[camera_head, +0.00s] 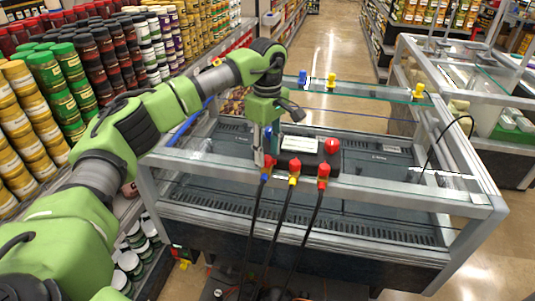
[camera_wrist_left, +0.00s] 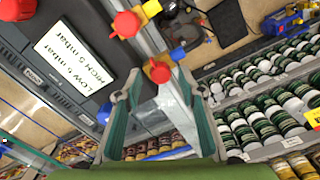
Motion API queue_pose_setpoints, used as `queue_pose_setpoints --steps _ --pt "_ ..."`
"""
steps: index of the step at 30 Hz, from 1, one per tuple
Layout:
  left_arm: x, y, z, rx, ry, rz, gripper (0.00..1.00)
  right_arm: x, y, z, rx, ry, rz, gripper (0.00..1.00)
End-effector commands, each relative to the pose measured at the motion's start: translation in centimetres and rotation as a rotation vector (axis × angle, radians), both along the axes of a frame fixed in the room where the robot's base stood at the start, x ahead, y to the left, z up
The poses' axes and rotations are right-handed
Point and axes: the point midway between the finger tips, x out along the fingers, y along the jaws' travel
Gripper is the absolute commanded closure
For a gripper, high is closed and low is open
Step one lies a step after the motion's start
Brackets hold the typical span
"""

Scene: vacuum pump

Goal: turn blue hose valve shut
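The blue hose valve (camera_head: 265,178) has a red handle and a blue collar and sits at the left end of the pump's row of valves in the head view. In the left wrist view its red knob (camera_wrist_left: 158,70) and blue collar (camera_wrist_left: 178,53) show at the fingertips' end. My left gripper (camera_head: 266,151) is just above this valve, pointing down. In the wrist view its two fingers are spread apart, with the red knob between or just beyond their tips; contact cannot be told. My right gripper is not in view.
The yellow hose valve (camera_head: 294,168) and red hose valve (camera_head: 323,172) stand close to the right. The dark pump block carries a white label (camera_head: 299,144) and a red knob (camera_head: 332,146). It rests on a glass-topped metal-framed case (camera_head: 400,183). Stocked shelves (camera_head: 90,60) line the left.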

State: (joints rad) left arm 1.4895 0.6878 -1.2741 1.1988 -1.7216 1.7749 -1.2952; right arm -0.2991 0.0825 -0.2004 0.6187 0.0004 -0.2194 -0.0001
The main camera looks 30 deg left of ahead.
Motion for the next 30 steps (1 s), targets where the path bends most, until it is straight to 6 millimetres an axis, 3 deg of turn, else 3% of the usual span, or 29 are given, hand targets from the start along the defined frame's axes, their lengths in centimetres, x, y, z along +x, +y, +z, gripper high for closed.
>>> queue_pose_setpoints --steps 9,15,30 --pt "0.1 -0.1 6.8 -0.001 -0.006 0.001 0.64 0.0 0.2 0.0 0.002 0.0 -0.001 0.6" --pt "0.0 0.0 9.7 -0.002 -0.003 -0.001 0.64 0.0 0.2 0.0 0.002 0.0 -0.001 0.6" --pt "0.0 0.0 10.7 -0.001 -0.002 -0.001 0.64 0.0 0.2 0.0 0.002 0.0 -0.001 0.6"
